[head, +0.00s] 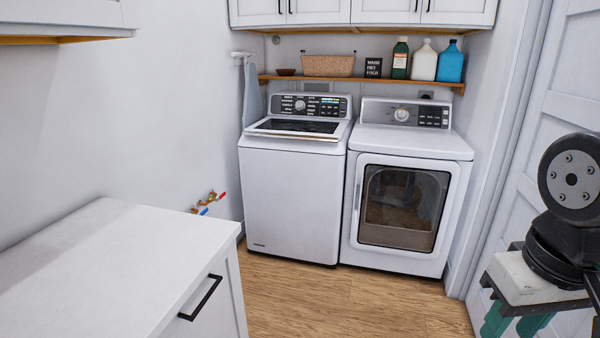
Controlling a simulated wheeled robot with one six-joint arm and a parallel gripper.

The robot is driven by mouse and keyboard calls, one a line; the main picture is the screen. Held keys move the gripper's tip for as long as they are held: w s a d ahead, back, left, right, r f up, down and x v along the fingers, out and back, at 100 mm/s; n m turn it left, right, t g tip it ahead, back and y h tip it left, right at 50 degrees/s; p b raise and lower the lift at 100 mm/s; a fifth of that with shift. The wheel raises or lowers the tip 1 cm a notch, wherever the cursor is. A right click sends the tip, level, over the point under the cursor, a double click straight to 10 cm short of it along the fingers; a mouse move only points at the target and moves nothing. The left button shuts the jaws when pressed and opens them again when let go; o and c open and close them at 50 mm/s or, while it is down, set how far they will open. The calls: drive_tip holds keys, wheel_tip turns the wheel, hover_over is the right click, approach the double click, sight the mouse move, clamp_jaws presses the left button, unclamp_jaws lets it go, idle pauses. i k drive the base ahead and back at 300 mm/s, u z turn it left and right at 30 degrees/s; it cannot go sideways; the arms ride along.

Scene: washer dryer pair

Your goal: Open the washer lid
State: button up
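The washer (291,197) is the white top-loading machine on the left of the pair, against the back wall. Its lid (297,127) has a dark glass window and a pale frame, and lies shut on top, below the control panel with a round knob. My gripper (515,322) is at the lower right edge, far from the washer. It has a white body and two teal fingers cut off by the bottom of the picture. Their tips are hidden, so I cannot tell how far apart they are. Nothing is seen in it.
The dryer (404,205) stands close on the washer's right, its door shut. A white counter (120,265) fills the lower left. Wood floor (340,300) lies clear in front. A shelf (360,80) with bottles and a basket hangs above. A panelled white door (560,90) is at right.

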sight(291, 129)
drive_tip(key=i, duration=3.1)
drive_tip(key=z, duration=0.05)
